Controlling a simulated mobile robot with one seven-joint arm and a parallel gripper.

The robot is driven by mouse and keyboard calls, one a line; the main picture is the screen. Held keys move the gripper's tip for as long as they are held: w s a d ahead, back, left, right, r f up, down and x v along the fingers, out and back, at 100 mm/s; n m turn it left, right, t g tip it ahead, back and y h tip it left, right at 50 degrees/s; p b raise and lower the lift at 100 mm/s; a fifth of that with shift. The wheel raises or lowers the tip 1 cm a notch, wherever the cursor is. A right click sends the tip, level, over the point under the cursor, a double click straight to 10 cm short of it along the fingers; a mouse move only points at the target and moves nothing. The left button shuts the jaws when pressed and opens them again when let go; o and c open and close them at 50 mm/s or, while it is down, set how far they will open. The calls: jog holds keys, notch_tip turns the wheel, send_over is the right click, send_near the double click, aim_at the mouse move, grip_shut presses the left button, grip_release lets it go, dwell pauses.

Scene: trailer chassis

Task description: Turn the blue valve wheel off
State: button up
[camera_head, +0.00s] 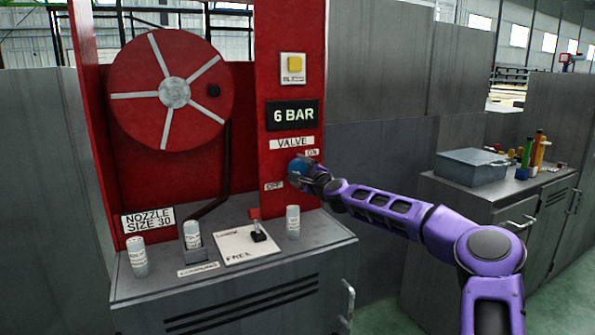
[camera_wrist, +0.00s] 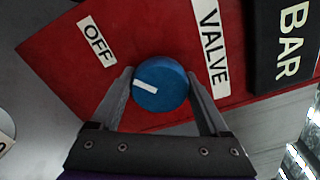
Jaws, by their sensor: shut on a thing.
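The blue valve wheel (camera_head: 297,168) is a small round knob on the red panel, below the VALVE sign (camera_head: 292,142). The OFF label (camera_head: 274,185) is at its lower left and the ON label (camera_head: 312,153) at its upper right. In the wrist view the blue wheel (camera_wrist: 160,83) sits between my gripper's (camera_wrist: 161,78) two fingers, which are shut on its sides. Its white mark points left, passing a little below the OFF label (camera_wrist: 97,41). The ON label cannot be seen there. My gripper (camera_head: 305,172) partly covers the wheel in the head view.
A 6 BAR display (camera_head: 293,114) and a yellow button (camera_head: 294,65) are above. A red hose reel (camera_head: 172,90) is left. A grey box (camera_head: 473,167) stands on the right cabinet.

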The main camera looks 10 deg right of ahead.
dwell(0.4)
jog(key=o, duration=1.2)
jog(key=shift+o, duration=0.2)
jog(key=shift+s, duration=0.1)
jog(key=v, duration=1.7)
jog(key=shift+s, duration=0.1)
